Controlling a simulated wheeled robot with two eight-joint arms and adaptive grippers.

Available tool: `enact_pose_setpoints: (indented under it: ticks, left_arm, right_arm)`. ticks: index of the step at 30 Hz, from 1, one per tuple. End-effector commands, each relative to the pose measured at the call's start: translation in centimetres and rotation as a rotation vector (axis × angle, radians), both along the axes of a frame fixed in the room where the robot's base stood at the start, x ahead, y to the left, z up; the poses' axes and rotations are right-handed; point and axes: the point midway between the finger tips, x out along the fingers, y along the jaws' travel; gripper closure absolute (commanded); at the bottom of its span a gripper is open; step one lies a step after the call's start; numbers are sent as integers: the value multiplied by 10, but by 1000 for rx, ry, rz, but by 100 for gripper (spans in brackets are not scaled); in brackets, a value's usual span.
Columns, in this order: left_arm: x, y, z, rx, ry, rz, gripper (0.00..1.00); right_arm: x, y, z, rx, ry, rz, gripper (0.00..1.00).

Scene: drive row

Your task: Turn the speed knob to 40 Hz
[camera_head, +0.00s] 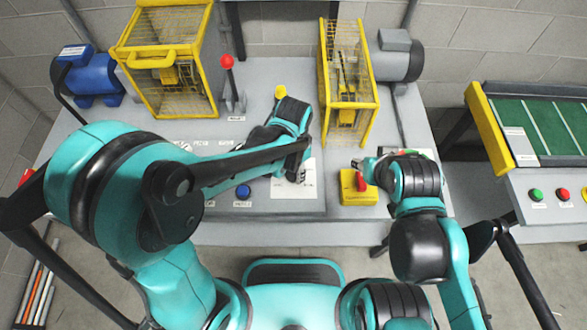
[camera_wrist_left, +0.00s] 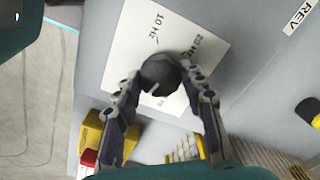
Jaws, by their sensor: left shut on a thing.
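The speed knob (camera_wrist_left: 160,72) is a dark round knob on a white dial plate (camera_wrist_left: 122,52). In the left wrist view my left gripper (camera_wrist_left: 160,80) has one finger on each side of it and is shut on it. "10 Hz" reads at the plate's upper left and a partly covered "Hz" label at upper right; lower markings are largely hidden. I cannot tell the knob's setting. In the head view my left gripper (camera_head: 299,172) is over the plate (camera_head: 284,188), covering the knob. My right gripper (camera_head: 362,164) is beside a yellow box; its fingers are unclear.
The yellow box (camera_head: 352,196) with a red part stands right of the plate. A blue button (camera_head: 243,192) lies to its left. A red-topped lever (camera_head: 228,80) and yellow cages (camera_head: 165,60) (camera_head: 346,85) stand behind. A green conveyor (camera_head: 540,125) is at right.

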Motion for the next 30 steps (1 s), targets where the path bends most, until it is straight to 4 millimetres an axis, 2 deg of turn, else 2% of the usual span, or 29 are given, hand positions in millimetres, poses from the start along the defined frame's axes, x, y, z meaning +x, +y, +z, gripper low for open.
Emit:
enact_pose_setpoints:
  ticks: [18, 30]
  left_arm:
    - [0, 0, 0, 0, 0, 548, 88]
    - [0, 0, 0, 0, 0, 734, 88]
  right_arm:
    - [0, 0, -1, 0, 0, 0, 60]
    - [0, 0, -1, 0, 0, 0, 60]
